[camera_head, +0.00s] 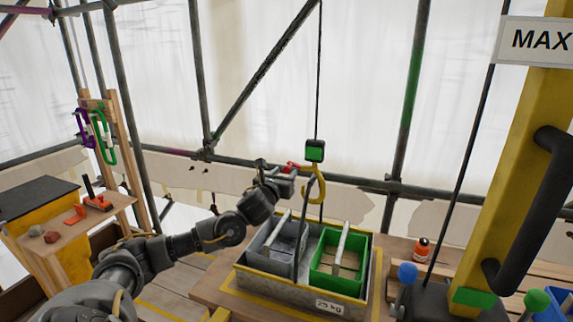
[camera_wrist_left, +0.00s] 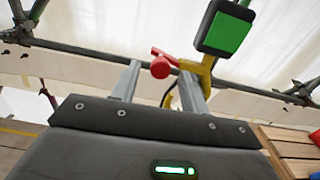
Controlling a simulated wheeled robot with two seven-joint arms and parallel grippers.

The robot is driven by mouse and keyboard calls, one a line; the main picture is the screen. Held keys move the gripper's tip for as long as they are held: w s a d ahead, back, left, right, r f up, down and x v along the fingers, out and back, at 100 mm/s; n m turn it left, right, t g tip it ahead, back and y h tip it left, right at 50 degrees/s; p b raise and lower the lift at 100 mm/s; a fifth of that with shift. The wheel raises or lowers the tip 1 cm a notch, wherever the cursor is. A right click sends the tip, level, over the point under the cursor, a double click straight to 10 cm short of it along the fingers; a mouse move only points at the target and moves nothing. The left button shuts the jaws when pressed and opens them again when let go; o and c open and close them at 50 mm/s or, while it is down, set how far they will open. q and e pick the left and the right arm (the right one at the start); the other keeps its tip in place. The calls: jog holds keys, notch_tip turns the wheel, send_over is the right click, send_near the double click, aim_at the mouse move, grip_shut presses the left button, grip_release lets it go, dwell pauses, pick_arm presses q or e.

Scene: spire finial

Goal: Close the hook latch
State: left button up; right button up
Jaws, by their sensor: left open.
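The yellow hook (camera_head: 319,186) hangs under a black block with a green face (camera_head: 315,150) on a cable. The red latch (camera_head: 293,166) stands out to the left of the hook's upper part, apparently swung open. In the left wrist view the latch (camera_wrist_left: 160,66) shows between my finger ends, with the yellow hook (camera_wrist_left: 206,74) close by the right finger. My left gripper (camera_head: 287,172) is open, its fingers around or just behind the latch; contact cannot be told. My right gripper is not in view.
Below the hook stands a metal tray (camera_head: 262,287) holding a grey bin (camera_head: 268,262) and a green bin (camera_head: 337,284). A dark handle rises from the bins toward the hook. A yellow post (camera_head: 520,150) stands right. A side table (camera_head: 60,245) is at left.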

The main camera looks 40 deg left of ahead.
pick_arm(q)
jog(key=shift+p+x, duration=0.35)
jog(key=shift+x, duration=0.85)
grip_shut()
jog(key=shift+f, duration=0.1)
